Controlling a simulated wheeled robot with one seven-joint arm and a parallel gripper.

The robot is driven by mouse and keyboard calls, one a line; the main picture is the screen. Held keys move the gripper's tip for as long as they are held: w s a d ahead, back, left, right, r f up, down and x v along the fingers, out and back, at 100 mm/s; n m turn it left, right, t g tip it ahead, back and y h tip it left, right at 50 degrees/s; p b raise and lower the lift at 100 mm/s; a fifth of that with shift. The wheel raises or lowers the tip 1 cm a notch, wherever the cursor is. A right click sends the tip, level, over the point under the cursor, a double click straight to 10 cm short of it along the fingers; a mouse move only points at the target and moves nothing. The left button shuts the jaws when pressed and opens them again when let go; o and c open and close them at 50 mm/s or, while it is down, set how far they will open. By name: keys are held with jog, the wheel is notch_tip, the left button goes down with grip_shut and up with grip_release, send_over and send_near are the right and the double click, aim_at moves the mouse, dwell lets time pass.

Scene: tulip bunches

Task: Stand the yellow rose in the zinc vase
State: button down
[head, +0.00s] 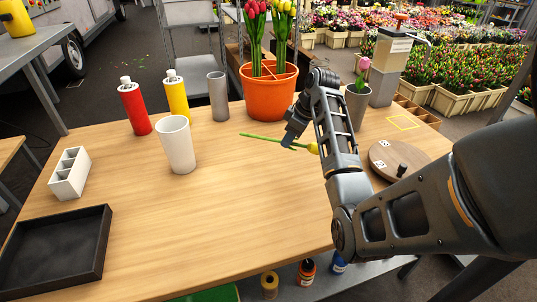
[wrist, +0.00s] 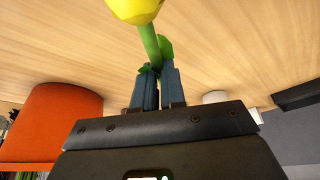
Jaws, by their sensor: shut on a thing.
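My gripper (head: 290,142) is shut on the green stem of the yellow rose (head: 313,148) and holds it lying roughly level over the table, its bloom to the right, partly behind my arm. In the wrist view the fingers (wrist: 158,78) pinch the stem just below a leaf, and the yellow bloom (wrist: 136,8) is cut off by the top edge. A plain grey cylindrical vase (head: 218,97) stands upright at the back, left of the orange pot. Another grey vase (head: 357,108), right of my arm, holds a pink tulip. I cannot tell which grey one is zinc.
A white vase (head: 176,146) stands front left of the grey one. Red (head: 134,108) and yellow (head: 177,96) bottles stand behind. The orange pot (head: 269,100) holds tulips. A round wooden board (head: 390,172) lies right, a black tray (head: 55,252) left. The middle front is clear.

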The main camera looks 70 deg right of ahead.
send_over(267, 164)
jog(key=s, duration=0.1)
jog(key=f, duration=0.3)
jog(key=shift+s+f, duration=0.2)
jog(key=shift+a+f+p, duration=0.1)
jog(key=shift+f+p, duration=0.35)
jog(key=shift+f, duration=1.5)
jog(key=c, duration=1.2)
grip_release()
jog(key=shift+f, duration=0.1)
